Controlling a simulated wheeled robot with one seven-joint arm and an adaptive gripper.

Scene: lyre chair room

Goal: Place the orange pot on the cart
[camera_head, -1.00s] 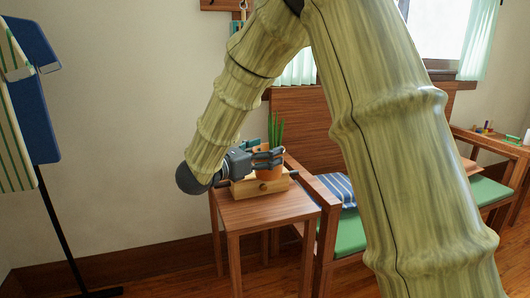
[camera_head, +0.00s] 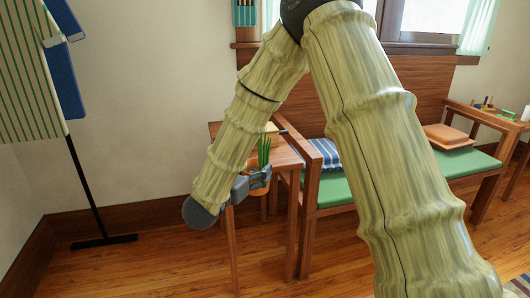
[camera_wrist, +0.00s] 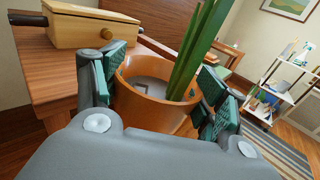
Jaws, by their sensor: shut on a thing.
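The orange pot (camera_wrist: 148,108) holds tall green leaves and sits between the green pads of my gripper (camera_wrist: 163,82) in the wrist view. My gripper is shut on it. In the head view, the pot (camera_head: 261,188) and my gripper (camera_head: 254,181) are low in front of the small wooden table, partly hidden by my wrist and fingers. A white cart (camera_wrist: 277,88) with shelves stands at the far right of the wrist view, with bottles and other small things on it. The cart does not show in the head view.
The small wooden table (camera_head: 285,158) stands beside a bench with a green seat (camera_head: 338,190). A wooden box (camera_wrist: 92,27) with a knob lies on the table. A striped cloth on a black stand (camera_head: 88,185) is at left. Bare floor shows in front.

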